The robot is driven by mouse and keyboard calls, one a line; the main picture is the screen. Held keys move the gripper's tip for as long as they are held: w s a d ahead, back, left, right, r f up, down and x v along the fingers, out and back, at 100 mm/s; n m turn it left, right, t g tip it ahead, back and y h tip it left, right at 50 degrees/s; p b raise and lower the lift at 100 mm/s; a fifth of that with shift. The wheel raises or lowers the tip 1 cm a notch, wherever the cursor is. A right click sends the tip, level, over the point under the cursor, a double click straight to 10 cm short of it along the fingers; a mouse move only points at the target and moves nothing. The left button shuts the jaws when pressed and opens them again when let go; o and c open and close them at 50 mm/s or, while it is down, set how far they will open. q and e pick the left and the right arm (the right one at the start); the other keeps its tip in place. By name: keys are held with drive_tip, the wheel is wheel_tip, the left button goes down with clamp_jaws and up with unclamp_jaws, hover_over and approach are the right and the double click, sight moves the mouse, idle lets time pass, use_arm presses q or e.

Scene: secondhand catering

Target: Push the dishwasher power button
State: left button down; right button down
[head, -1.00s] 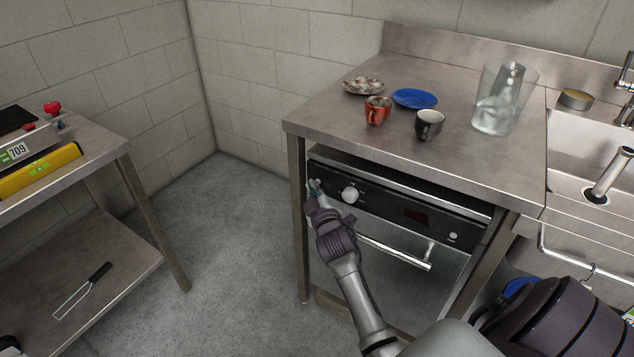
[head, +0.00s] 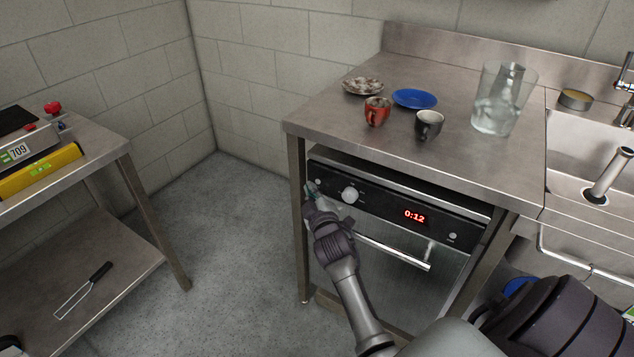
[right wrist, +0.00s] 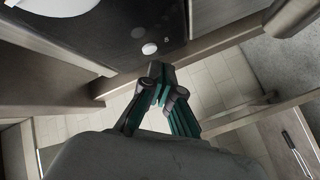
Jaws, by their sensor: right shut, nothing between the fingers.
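The dishwasher (head: 400,262) stands under the steel counter, with a black control panel (head: 380,203) along its top. Its display (head: 414,216) is lit red and reads 0:12. A small round button (head: 318,182) sits at the panel's left end, left of a large white knob (head: 350,194). In the right wrist view the button (right wrist: 149,48) is plain white, and the knob shows partly at top left. My right gripper (head: 312,190) is shut and empty; its fingertips (right wrist: 157,70) are just off the button, with a visible gap. My left gripper is not in view.
Another small button (head: 452,236) is at the panel's right end. The bar handle (head: 395,251) crosses the door below. A counter leg (head: 298,220) stands close left of my gripper. Cups, plates and a glass vessel (head: 503,98) stand on the counter. The floor to the left is clear.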

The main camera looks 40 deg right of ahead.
drive_tip(key=s+a, duration=0.2)
drive_tip(key=a, duration=0.3)
drive_tip(key=shift+s+a, duration=0.15)
drive_tip(key=shift+a, duration=0.2)
drive_tip(key=shift+f, duration=0.1)
